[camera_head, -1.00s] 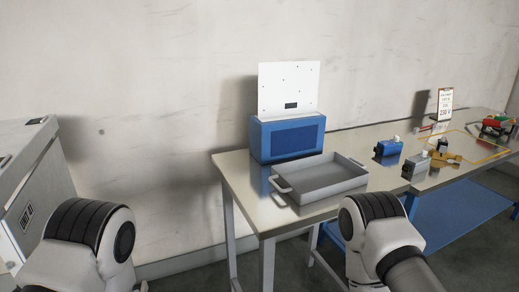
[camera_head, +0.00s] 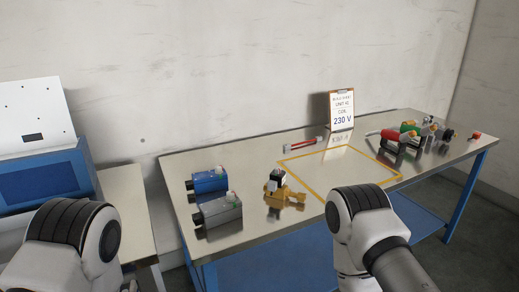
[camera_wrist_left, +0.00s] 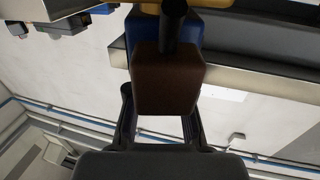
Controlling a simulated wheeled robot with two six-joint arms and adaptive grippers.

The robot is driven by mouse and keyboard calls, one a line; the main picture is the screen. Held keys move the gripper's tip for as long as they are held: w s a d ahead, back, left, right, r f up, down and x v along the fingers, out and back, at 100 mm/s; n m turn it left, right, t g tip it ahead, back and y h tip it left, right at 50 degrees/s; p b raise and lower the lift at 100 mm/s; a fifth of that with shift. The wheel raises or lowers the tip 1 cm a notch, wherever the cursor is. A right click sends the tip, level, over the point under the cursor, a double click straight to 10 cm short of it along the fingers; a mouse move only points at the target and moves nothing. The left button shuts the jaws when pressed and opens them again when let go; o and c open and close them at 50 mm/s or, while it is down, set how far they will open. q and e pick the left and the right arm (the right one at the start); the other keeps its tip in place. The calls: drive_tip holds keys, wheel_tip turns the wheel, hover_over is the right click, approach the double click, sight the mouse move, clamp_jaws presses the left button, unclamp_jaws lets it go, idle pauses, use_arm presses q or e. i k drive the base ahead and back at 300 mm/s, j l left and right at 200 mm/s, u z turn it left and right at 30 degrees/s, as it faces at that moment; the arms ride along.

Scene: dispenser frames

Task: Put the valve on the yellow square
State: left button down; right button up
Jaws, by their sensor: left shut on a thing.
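The yellow square (camera_head: 302,153) is an outline on the metal bench top, and its middle looks bare. A brass valve (camera_head: 288,193) with a dark top part stands on the bench just left of the square, outside it. In the left wrist view my left gripper (camera_wrist_left: 162,118) is shut on a dark brown block (camera_wrist_left: 168,85). A black rod (camera_wrist_left: 174,25) and blue and yellow parts show behind the block; I cannot tell whether they belong to it. The head view shows only my arm links, with neither gripper visible. My right arm link covers the square's front edge.
A blue coil unit (camera_head: 209,181) and a grey one (camera_head: 219,214) stand left of the valve. A 230 V sign (camera_head: 342,111) and a red tool (camera_head: 303,145) are behind the square. Several coloured parts (camera_head: 408,136) crowd the right end. A blue box (camera_head: 45,180) is far left.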

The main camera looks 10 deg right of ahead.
sight(344, 171)
drive_tip(key=i+l, duration=0.1)
drive_tip(key=l, duration=0.6)
drive_tip(key=i+l, duration=0.1)
drive_tip(key=l, duration=0.6)
drive_tip(key=i+l, duration=0.1)
drive_tip(key=l, duration=0.55)
drive_tip(key=i+l, duration=0.1)
drive_tip(key=l, duration=0.6)
drive_tip(key=i+l, duration=0.1)
drive_tip(key=l, duration=0.6)
drive_tip(key=i+l, duration=0.1)
drive_tip(key=l, duration=0.6)
